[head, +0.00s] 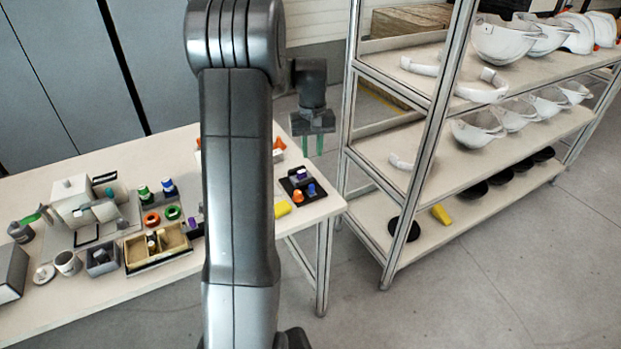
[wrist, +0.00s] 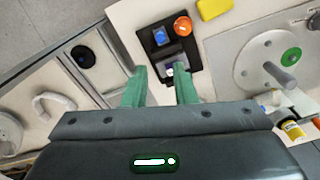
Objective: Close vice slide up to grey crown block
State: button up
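My gripper (head: 312,147) is raised beyond the right end of the table in the head view, with its green fingers pointing down. In the wrist view its two fingers (wrist: 160,78) stand apart with nothing held between them. On the left of the table is a white block (head: 72,196) with a grey cylindrical part (head: 106,210) beside it. This may be the vice and crown block, but I cannot tell slide from block at this size. My arm hides the middle of the table.
A black tray (head: 296,182) with small coloured pieces lies at the table's right end; it also shows in the wrist view (wrist: 188,48). A wooden divided box (head: 155,246) stands at the front. The shelf rack (head: 425,150) with white shells stands right of the table.

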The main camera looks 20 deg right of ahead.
aim_at(312, 185)
notch_tip(312, 185, down, 12)
jog(key=shift+f+p, duration=0.2)
jog(key=shift+p, duration=0.2)
grip_shut()
